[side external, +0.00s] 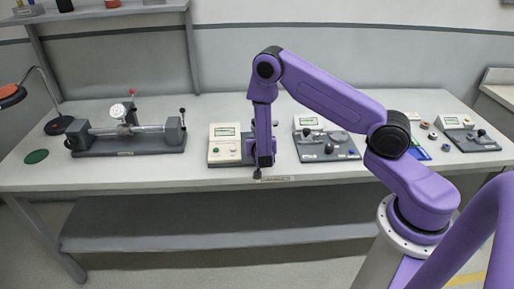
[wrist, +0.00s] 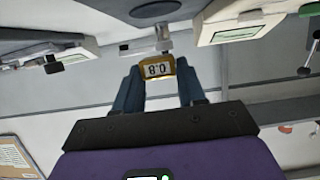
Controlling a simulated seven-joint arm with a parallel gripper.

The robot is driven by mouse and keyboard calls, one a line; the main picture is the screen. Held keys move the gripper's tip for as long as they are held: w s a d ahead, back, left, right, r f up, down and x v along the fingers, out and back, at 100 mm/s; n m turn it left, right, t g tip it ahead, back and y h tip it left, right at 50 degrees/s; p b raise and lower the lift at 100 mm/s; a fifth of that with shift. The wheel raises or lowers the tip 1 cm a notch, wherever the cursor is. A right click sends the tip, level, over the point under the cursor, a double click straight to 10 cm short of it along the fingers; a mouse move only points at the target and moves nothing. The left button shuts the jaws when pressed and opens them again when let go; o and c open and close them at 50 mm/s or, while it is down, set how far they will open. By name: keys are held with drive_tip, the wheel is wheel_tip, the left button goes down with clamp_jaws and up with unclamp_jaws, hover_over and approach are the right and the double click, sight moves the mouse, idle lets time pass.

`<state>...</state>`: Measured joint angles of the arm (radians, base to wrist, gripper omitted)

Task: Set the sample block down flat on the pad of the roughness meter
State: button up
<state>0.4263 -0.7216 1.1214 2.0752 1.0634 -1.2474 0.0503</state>
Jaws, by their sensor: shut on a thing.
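My gripper (wrist: 160,83) is shut on the sample block, a small gold block (wrist: 171,61) with a pale face marked in dark digits, upside down in the wrist view. The block sits between the dark blue fingertips. In the side external view my gripper (side external: 258,174) hangs low near the bench's front edge, just right of a cream box with a green display (side external: 224,152). The block cannot be made out there. Several instruments have displays, and I cannot tell which is the roughness meter. Its pad cannot be made out for sure.
A grey instrument with a display (side external: 313,124) and dark base stands right of my gripper. Another display instrument (side external: 456,122) is at the far right. Bare bench (side external: 205,180) shows along the front.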

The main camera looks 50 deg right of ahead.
drive_tip(key=shift+w+d+f, duration=0.15)
drive_tip(key=shift+w+f, duration=0.4)
drive_tip(key=shift+f, duration=1.6)
drive_tip(key=shift+f, duration=0.1)
drive_tip(key=o, duration=1.2)
